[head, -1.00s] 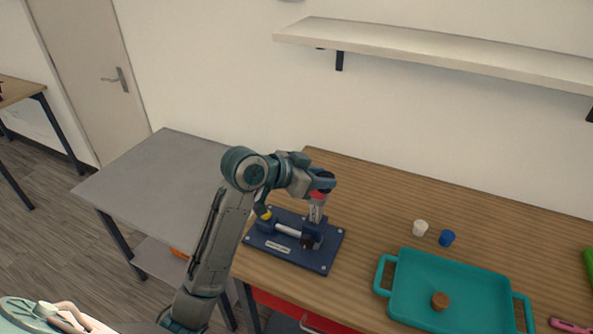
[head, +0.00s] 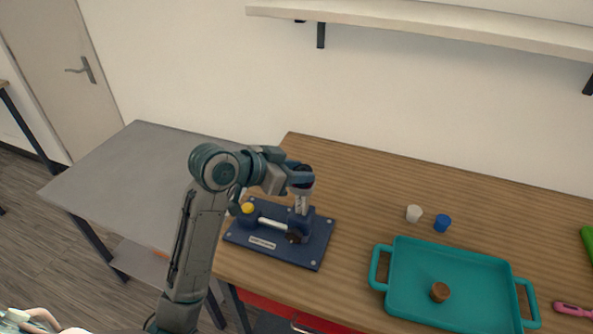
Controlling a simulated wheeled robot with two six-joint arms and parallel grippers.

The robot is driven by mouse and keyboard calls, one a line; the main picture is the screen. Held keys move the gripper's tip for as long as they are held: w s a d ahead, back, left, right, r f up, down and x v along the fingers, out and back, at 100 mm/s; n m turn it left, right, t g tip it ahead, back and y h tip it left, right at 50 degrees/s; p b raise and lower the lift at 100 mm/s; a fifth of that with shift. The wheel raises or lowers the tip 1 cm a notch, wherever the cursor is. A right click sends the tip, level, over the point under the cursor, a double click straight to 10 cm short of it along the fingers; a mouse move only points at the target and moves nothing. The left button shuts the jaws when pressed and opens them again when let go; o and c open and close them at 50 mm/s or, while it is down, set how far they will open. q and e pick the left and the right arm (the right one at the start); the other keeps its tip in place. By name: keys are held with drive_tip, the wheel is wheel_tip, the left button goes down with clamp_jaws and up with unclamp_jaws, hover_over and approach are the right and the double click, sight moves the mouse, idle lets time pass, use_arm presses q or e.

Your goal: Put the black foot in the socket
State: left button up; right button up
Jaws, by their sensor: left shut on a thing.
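A dark blue fixture plate (head: 310,255) lies on the wooden table, carrying a pale rod (head: 273,223), a yellow knob (head: 248,208) and an upright blue block. My left gripper (head: 301,208) points down at this block from just above and is shut. The black foot (head: 294,237) appears as a small dark piece low beside the block, near the right end of the rod. The contact between fingers and foot is small and partly hidden. I cannot make out the socket opening or whether the foot is inside it. My right gripper does not show.
A teal tray (head: 381,265) holding a brown round piece (head: 440,292) stands to the right. A white cup-like piece (head: 414,213) and a blue one (head: 442,223) stand behind it. A grey table (head: 140,185) adjoins at left. A shelf (head: 430,22) hangs above.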

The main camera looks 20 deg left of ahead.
use_arm(q)
drive_tip(key=shift+s, duration=0.1)
drive_tip(key=o, duration=1)
drive_tip(key=shift+w+f, duration=0.2)
drive_tip(key=shift+f, duration=0.05)
drive_tip(key=shift+c, duration=0.2)
drive_tip(key=shift+s+a+r, duration=0.1)
drive_tip(key=shift+s+r, duration=0.05)
drive_tip(key=shift+r, duration=0.2)
drive_tip(key=shift+s+a+r, duration=0.1)
drive_tip(key=shift+s+a, duration=0.1)
drive_tip(key=b+v, duration=0.2)
drive_tip(key=v, duration=0.9)
drive_tip(key=shift+b, duration=0.3)
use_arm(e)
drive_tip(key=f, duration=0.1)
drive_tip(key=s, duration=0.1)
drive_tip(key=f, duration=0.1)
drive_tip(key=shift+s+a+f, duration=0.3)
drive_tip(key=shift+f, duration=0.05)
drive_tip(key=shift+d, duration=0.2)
